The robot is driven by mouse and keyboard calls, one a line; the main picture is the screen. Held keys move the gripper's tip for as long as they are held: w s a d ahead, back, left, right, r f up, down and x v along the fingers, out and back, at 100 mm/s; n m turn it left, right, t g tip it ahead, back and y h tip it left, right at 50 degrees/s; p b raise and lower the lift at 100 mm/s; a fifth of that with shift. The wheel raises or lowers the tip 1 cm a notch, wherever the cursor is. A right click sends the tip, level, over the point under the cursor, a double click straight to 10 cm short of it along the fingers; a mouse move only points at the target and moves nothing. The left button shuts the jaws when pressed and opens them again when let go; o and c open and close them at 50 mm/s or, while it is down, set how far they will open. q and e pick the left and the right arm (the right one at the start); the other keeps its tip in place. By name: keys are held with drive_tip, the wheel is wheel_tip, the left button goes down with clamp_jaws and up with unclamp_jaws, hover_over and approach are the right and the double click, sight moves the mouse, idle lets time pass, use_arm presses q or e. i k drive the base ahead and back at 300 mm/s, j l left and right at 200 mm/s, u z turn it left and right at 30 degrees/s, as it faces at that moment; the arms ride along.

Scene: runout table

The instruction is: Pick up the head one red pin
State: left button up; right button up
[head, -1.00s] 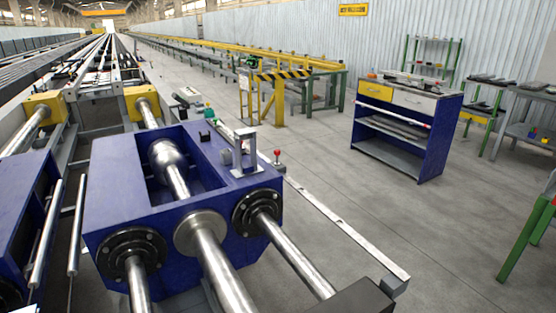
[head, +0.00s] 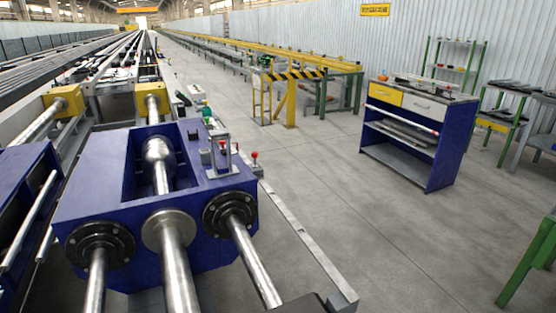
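The blue machine head (head: 80,195) fills the lower left of the head view, with steel rods running into it. A second small red top (head: 222,143) shows at a grey bracket (head: 220,158) on the same top, too small to make out well. Which of these is the head one red pin I cannot tell for sure. Neither of my grippers is in view.
A blue tool cabinet (head: 402,170) with yellow and grey drawers stands at the right. A long pale rail (head: 300,230) runs along the machine's right side. A yellow-black striped barrier (head: 292,75) stands behind. Grey floor (head: 380,240) between rail and cabinet is clear.

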sight(255, 154)
drive_tip(key=i+l, duration=0.15)
drive_tip(key=l, duration=0.25)
drive_tip(key=i+l+u, duration=0.1)
drive_tip(key=l, duration=0.3)
drive_tip(key=i+l, duration=0.2)
drive_tip(key=l, duration=0.2)
drive_tip(key=i+l+u, duration=0.1)
drive_tip(key=l, duration=0.3)
drive_tip(key=i+l, duration=0.2)
drive_tip(key=l, duration=0.2)
drive_tip(key=i+l+u, duration=0.1)
drive_tip(key=l, duration=0.3)
